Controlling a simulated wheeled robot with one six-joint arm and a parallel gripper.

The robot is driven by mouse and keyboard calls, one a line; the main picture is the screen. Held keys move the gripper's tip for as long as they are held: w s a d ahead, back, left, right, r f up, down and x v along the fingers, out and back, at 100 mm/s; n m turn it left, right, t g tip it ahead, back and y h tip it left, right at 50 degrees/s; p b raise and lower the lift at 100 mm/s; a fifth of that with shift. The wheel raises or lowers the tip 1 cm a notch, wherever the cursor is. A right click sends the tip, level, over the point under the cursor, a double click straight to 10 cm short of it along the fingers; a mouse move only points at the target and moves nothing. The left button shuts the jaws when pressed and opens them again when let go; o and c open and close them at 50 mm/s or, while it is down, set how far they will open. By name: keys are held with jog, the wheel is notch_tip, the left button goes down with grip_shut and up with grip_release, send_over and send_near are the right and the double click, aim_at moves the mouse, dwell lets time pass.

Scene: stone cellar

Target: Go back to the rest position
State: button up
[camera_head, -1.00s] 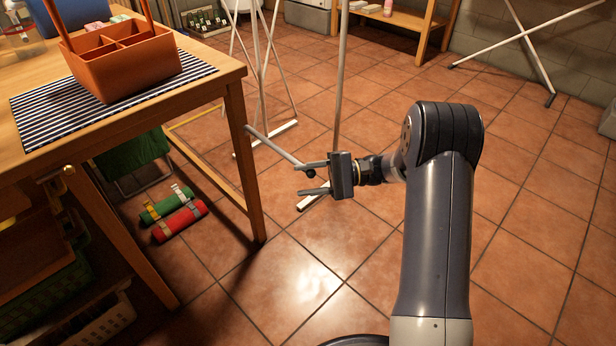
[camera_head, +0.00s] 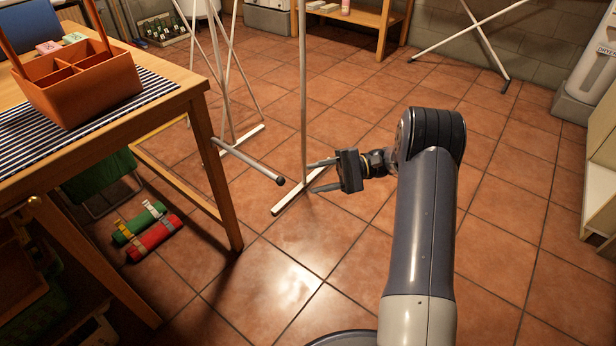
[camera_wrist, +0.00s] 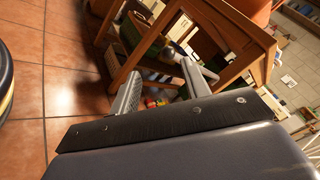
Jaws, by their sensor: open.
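My gripper (camera_head: 318,176) is open and empty in the head view. It hangs over the tiled floor, right of the wooden table (camera_head: 190,95), with its fingers pointing left. Behind the fingers stands a white drying rack (camera_head: 304,100); I cannot tell how close it is. In the wrist view my gripper (camera_wrist: 160,92) shows two spread fingers with nothing between them. The wooden table (camera_wrist: 140,55) appears beyond them.
An orange caddy (camera_head: 90,85) stands on a striped cloth on the table. Green and red rolls (camera_head: 150,235) lie on the floor below. A wooden shelf unit (camera_head: 375,20) is at the back. Floor tiles (camera_head: 510,220) are clear on the right.

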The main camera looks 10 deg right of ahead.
dwell(0.3)
jog(key=s+a+b, duration=0.2)
jog(key=a, duration=0.9)
jog(key=shift+s+a+r+t+b, duration=0.15)
jog(key=shift+s+a+t+b, duration=0.15)
jog(key=shift+s+b, duration=0.05)
